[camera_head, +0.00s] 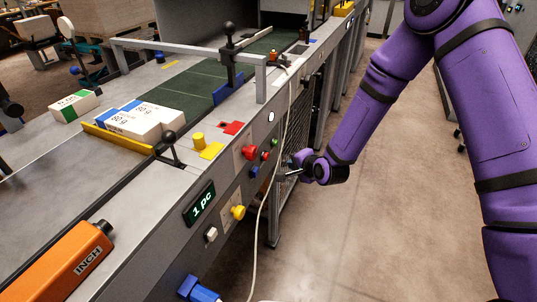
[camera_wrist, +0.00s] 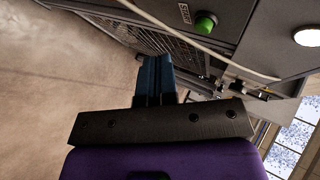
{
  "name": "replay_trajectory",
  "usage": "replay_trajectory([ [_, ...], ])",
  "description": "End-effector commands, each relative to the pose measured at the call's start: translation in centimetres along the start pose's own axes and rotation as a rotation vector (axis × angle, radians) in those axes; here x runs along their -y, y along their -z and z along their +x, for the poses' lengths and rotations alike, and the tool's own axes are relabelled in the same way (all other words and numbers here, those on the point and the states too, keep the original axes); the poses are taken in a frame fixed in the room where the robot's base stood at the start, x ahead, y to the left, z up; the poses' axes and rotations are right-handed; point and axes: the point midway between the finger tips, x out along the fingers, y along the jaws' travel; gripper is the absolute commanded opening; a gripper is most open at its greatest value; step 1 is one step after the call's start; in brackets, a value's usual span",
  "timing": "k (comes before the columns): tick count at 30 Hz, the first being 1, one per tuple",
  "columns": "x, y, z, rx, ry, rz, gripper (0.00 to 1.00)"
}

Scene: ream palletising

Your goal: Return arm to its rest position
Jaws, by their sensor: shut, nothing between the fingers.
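My purple arm reaches down from the upper right in the head view, with its forearm bent toward the machine's front. My gripper (camera_head: 287,174) is at the end of it, small and partly dark, close to the side of the machine below the red and green buttons. I cannot tell whether it touches the machine. In the wrist view my gripper (camera_wrist: 153,72) shows its blue fingers together, with nothing between them. A green button (camera_wrist: 205,24) sits on the grey panel beyond the fingers, to their right.
The conveyor machine carries paper reams (camera_head: 142,120) and a green belt (camera_head: 195,92). Its panel has a red button (camera_head: 249,152), a yellow knob (camera_head: 238,212) and a display (camera_head: 199,204). A pale cable (camera_head: 271,190) hangs down its front. Bare floor (camera_head: 385,220) lies to the right.

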Motion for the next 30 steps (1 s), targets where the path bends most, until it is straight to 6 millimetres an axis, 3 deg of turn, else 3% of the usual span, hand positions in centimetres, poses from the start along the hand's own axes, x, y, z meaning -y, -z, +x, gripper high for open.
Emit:
replay_trajectory([
  [7, 0.4, 0.3, -0.3, -0.002, -0.005, -0.013, 0.00],
  [11, 2.0, 1.6, -1.7, -0.013, -0.028, -0.074, 0.00],
  [20, 7.4, 6.0, -8.5, -0.046, -0.147, -0.302, 0.00],
  [30, 11.9, 9.7, -18.4, -0.077, -0.298, -0.517, 0.00],
])
